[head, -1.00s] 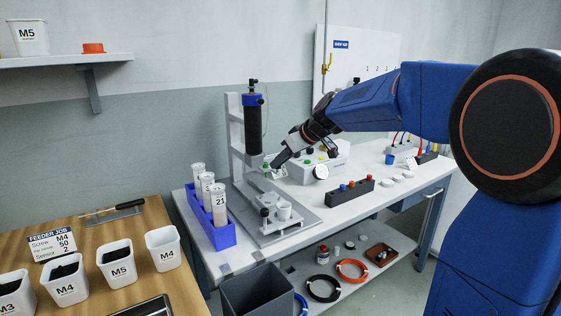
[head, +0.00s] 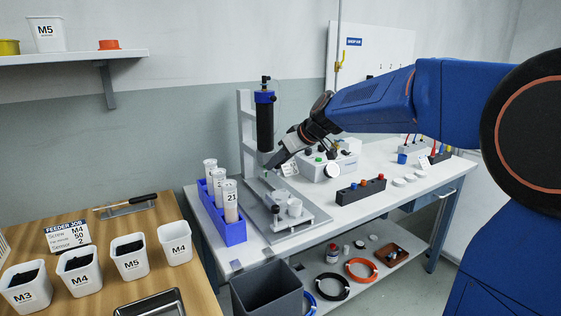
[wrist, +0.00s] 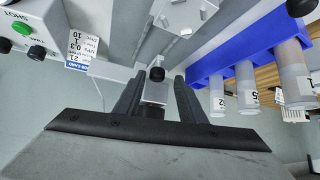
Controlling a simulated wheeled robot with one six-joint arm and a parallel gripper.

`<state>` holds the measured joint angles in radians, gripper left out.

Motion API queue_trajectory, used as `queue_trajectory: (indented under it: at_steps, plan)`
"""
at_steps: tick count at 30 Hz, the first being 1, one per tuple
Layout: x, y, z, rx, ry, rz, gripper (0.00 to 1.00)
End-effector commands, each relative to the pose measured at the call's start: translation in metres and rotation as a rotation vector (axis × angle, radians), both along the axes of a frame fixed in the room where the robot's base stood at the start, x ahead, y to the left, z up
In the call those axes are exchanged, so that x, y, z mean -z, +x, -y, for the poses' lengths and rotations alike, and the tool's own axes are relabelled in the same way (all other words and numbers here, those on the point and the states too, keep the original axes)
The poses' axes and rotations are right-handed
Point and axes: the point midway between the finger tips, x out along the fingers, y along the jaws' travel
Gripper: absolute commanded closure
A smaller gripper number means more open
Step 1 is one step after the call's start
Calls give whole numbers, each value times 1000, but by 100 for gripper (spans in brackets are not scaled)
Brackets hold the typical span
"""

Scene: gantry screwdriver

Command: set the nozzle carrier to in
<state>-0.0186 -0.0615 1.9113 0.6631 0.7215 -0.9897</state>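The gantry screwdriver (head: 265,125) stands upright on the white bench, a black cylinder with a blue top. My gripper (head: 269,163) is at its lower end, above the base fixture with small white cups (head: 294,208). In the wrist view my gripper (wrist: 158,78) has its two dark fingers apart. The carrier is mostly hidden by my gripper in the head view.
A blue rack (head: 229,233) with several tubes stands left of the fixture. A control box (head: 335,165) with buttons stands to its right, close to my wrist. A black button strip (head: 361,191) lies further right. A grey bin (head: 267,290) stands below the bench front.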

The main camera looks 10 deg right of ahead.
Motion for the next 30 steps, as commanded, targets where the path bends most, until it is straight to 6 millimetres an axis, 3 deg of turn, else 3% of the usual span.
queue_trajectory:
  at_steps: [11,30]
  plan:
    - [-8,-5,5,1,-1,2,63]
    - [-93,-74,56,3,-1,3,63]
